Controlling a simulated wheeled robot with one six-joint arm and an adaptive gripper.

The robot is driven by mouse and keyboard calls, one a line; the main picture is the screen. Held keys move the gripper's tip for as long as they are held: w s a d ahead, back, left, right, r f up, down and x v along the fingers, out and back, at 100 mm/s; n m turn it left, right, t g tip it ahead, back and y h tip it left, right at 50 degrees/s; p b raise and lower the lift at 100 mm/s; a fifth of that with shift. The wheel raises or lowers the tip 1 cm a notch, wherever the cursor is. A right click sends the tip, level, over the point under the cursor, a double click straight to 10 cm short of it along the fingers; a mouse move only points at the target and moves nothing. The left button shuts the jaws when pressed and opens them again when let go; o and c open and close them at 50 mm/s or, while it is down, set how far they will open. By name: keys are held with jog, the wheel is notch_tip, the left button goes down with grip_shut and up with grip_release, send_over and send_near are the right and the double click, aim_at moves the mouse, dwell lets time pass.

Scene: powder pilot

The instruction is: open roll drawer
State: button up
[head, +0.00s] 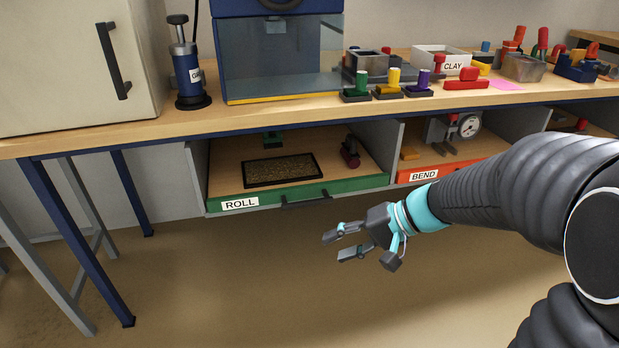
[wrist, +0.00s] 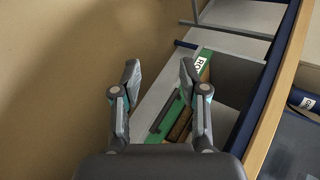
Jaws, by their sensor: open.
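The roll drawer (head: 370,183) has a green front with a white ROLL label and sits under the bench, left of centre in the head view. Its inside is visible from above, with a dark-framed mat and small tools in it. Its dark bar handle (head: 305,200) is on the front's lower middle. My gripper (head: 342,245) is open and empty, in front of and below the drawer front, to the right of the handle and apart from it. In the wrist view the handle (wrist: 166,112) shows between the fingers, with the green front (wrist: 196,80) beyond.
The BEND drawer (head: 460,168), with an orange front, is just right of the roll drawer. The bench top (head: 130,128) overhangs both and carries several tools, a glass-fronted machine and a CLAY box (head: 440,58). Blue bench legs (head: 75,240) stand at left. The floor in front is clear.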

jog(key=w+f+m+t+y, duration=0.2)
jog(key=w+f+y, duration=0.15)
jog(key=w, duration=0.55)
jog(key=m+t, duration=0.3)
jog(key=t, duration=0.2)
send_near(310, 204)
jog(key=shift+g+y, duration=0.35)
jog(key=shift+g, duration=0.05)
jog(key=x, duration=1.1)
jog(key=shift+w+f, duration=0.2)
jog(key=shift+w, duration=0.2)
jog(key=shift+d, duration=0.1)
jog(key=shift+c, duration=0.2)
grip_shut()
